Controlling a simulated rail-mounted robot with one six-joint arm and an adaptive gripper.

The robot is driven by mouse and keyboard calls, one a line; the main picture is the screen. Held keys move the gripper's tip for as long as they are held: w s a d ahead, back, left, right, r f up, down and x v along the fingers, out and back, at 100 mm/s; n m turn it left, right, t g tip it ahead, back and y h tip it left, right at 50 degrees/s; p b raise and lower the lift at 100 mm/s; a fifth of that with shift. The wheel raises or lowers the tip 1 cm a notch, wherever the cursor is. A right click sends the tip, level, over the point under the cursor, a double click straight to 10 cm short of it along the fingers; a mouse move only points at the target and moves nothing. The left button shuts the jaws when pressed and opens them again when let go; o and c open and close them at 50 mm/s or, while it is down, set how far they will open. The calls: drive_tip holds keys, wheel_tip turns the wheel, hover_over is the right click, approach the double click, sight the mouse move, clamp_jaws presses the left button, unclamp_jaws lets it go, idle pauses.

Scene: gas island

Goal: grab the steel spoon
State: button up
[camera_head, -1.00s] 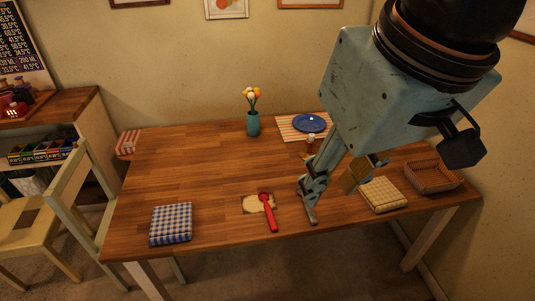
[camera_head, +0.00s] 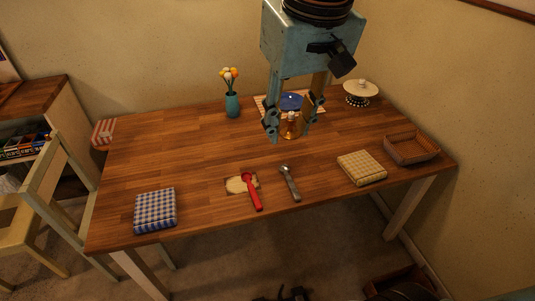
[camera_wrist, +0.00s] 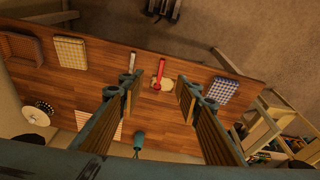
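The steel spoon (camera_head: 291,186) is a grey, scoop-like piece with a rounded head. It lies on the wooden table near the front edge, right of a red scoop (camera_head: 252,191). The red scoop lies on a pale board or cloth (camera_head: 235,186). My gripper (camera_head: 290,122) is open and empty, well above the table, with its fingers pointing down. In the wrist view the steel spoon (camera_wrist: 132,63) and the red scoop (camera_wrist: 160,72) show beyond my open fingers (camera_wrist: 156,88). Nothing hides the spoon.
A blue checked cloth (camera_head: 155,211) lies front left, a yellow checked cloth (camera_head: 361,168) and a wicker basket (camera_head: 411,149) at right. At the back are a flower vase (camera_head: 232,104), a blue plate (camera_head: 291,101) and a cake stand (camera_head: 360,91). The middle of the table (camera_head: 185,140) is clear.

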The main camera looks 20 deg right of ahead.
drive_tip(key=w+d+f, duration=0.3)
drive_tip(key=w+f, duration=0.2)
drive_tip(key=w, duration=0.3)
drive_tip(key=m+g, duration=0.1)
drive_tip(key=g, duration=0.2)
hover_over(290, 181)
wheel_tip(290, 181, down, 28)
drive_tip(key=shift+d+b, duration=0.1)
drive_tip(key=shift+b, duration=0.2)
drive_tip(key=shift+f, duration=0.1)
drive_tip(key=shift+f+b, duration=0.65)
drive_tip(key=shift+f, duration=3.55)
drive_tip(key=shift+f, duration=0.1)
drive_tip(key=shift+w+f+b, duration=0.1)
drive_tip(key=shift+f+b, duration=0.4)
drive_tip(key=shift+f, duration=2)
drive_tip(key=shift+c, duration=0.4)
